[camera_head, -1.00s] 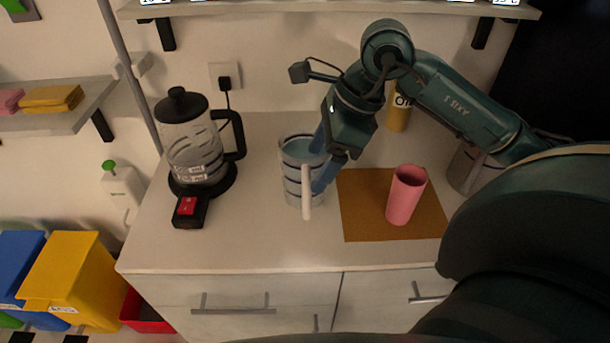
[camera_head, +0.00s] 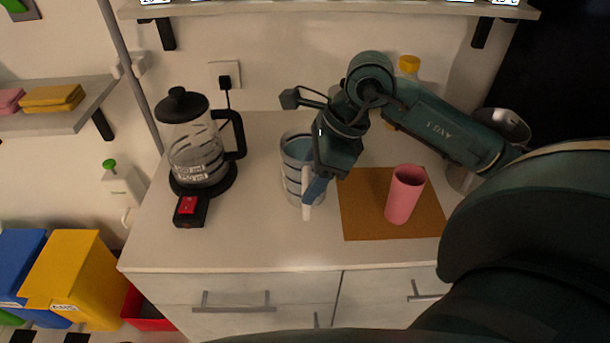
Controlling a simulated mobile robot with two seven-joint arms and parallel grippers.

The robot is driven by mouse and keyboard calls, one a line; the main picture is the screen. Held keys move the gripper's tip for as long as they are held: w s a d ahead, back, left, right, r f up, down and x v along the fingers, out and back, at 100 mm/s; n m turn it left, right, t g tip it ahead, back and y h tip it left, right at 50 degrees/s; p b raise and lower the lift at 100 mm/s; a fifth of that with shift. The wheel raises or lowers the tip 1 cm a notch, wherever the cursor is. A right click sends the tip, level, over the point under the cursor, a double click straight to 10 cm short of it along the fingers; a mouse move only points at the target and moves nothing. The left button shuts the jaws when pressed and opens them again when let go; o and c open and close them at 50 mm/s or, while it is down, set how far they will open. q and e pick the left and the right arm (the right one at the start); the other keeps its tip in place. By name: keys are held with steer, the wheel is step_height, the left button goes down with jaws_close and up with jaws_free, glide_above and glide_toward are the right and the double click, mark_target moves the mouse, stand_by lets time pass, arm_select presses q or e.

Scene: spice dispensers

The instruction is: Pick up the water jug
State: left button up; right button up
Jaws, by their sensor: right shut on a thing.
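The water jug (camera_head: 291,172) is clear with dark bands and bluish water, and stands upright on the white counter. Its white handle (camera_head: 306,204) faces the front. My right gripper (camera_head: 314,190) comes down over the jug's right front side and is shut on the handle. The gripper and wrist hide part of the jug's right side. My left gripper is not in view.
A kettle (camera_head: 196,150) on a black base with a red switch stands left of the jug. A pink cup (camera_head: 404,195) stands on a brown mat (camera_head: 362,222) to the right. A yellow-capped bottle (camera_head: 408,66) and a metal pot (camera_head: 503,125) are behind my arm. The front counter is clear.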

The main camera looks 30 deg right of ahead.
steer(key=c, duration=0.8)
steer(key=shift+r, duration=0.1)
steer(key=shift+r, duration=0.15)
